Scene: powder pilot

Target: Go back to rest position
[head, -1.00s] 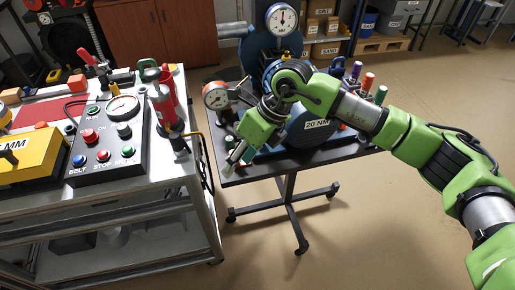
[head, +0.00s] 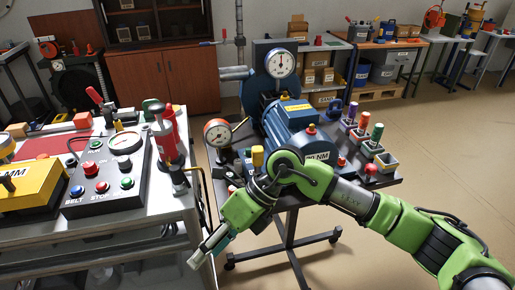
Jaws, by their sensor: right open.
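My right arm comes in from the right in the head view. Its green gripper (head: 213,243) hangs in front of the small dark table (head: 345,192), low and left, beside the right edge of the grey bench (head: 175,205). The fingers point down and left; nothing shows between them. It looks clear of the objects on the table. My left gripper is not in the view.
The blue motor (head: 290,125) with a dial gauge (head: 281,64) stands on the small table, with coloured-handled holders (head: 372,138) at its right. The bench carries a black control box (head: 105,175) and a yellow box (head: 28,190). The floor at right is open.

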